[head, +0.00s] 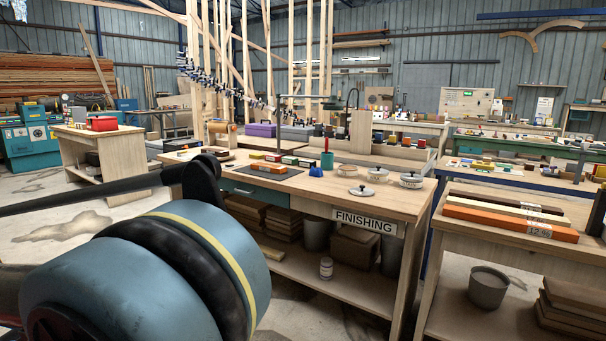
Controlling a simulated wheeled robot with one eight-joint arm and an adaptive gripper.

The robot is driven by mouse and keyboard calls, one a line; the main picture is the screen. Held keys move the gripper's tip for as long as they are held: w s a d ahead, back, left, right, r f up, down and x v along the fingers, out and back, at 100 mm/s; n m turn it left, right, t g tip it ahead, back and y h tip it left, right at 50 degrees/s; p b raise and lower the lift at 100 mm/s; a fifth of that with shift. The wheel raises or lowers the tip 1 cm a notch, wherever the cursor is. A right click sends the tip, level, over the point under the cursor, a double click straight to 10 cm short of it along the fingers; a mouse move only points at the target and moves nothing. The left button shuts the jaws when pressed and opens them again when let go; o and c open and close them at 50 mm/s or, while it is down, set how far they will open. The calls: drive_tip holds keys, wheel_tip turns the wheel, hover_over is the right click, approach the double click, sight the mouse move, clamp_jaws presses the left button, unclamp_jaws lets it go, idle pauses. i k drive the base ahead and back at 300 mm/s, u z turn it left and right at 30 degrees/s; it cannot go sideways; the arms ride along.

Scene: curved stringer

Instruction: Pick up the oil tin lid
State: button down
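A wooden bench (330,188) with a "FINISHING" sign stands mid-picture. Each seems to have a dark knob or label on top. I cannot tell which of them is the oil tin lid. My own arm, with a large blue and black joint, fills the lower left. My gripper's fingers do not show.
On the bench are a green cup (327,160), a small blue item (316,172), colored blocks on a dark mat and a lamp post. A closed jar (326,268) stands on the lower shelf. Another bench with long colored bars (510,222) is at right.

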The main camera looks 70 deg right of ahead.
sight(362, 191)
drive_tip(key=k, duration=0.45)
drive_tip(key=z, duration=0.7)
drive_tip(key=i, duration=1.5)
drive_tip(key=z, duration=2.85)
